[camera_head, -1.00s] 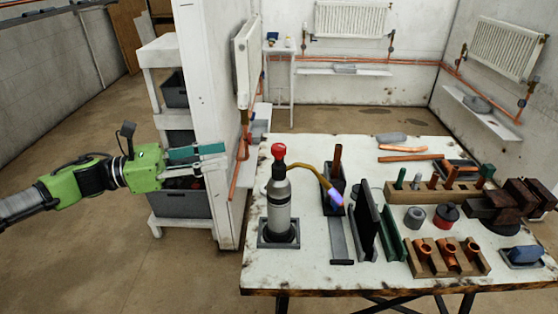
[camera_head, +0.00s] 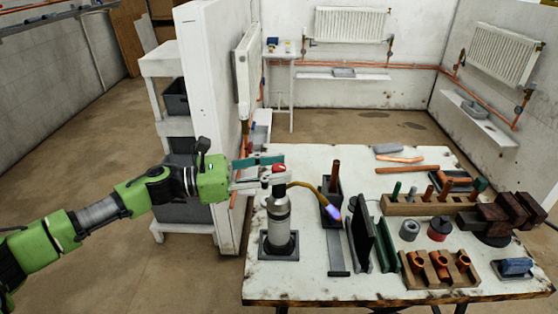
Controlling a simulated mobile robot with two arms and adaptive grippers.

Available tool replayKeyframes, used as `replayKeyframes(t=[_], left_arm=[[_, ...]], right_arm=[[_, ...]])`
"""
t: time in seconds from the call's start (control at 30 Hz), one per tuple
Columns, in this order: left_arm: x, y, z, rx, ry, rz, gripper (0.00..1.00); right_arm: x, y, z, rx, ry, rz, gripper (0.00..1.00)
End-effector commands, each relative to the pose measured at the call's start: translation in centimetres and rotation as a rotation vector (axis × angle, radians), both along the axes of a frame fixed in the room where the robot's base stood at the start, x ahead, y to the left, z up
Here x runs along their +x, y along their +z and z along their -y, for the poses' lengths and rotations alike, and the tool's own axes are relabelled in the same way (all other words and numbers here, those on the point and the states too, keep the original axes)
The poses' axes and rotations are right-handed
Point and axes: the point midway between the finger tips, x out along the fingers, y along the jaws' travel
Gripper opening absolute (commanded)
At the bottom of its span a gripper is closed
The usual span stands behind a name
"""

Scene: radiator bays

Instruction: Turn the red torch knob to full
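The torch (camera_head: 279,215) stands upright in a dark square base at the left of the worktable. Its red knob (camera_head: 279,168) is on top, partly hidden by my fingers. A brass-coloured tube curves right from its top to a nozzle with a violet-blue glow (camera_head: 333,211). My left gripper (camera_head: 280,170) comes in from the left at the knob's height. Its teal-padded finger lies behind the knob and its grey finger in front. The fingers look apart, with the knob between their tips; contact cannot be made out. My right gripper is not in view.
The worktable (camera_head: 300,290) also holds upright dark plates (camera_head: 364,240), wooden racks with copper fittings (camera_head: 440,268), a red-topped tin (camera_head: 438,230) and dark brown blocks (camera_head: 505,210). A white wall end and shelf unit (camera_head: 165,60) stand close behind my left arm.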

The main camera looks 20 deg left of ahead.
Motion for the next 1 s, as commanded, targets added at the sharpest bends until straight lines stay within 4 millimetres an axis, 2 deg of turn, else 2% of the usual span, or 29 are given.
replayKeyframes(t=[0.1,0.4,0.53,0.57,1.0], left_arm=[[0.35,0.05,0.64,0.001,-0.001,0.000,0.39],[0.47,-0.08,0.76,0.001,0.000,0.000,0.39],[0.45,-0.07,0.75,0.001,0.000,0.000,0.05],[0.45,-0.08,0.75,0.001,0.000,0.000,0.00],[0.30,-0.24,0.83,-0.001,0.062,-0.003,0.00]], right_arm=[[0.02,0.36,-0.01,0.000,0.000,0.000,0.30],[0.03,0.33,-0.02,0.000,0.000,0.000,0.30],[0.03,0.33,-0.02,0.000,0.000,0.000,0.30],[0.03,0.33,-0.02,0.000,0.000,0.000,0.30],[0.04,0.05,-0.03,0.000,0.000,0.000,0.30]])
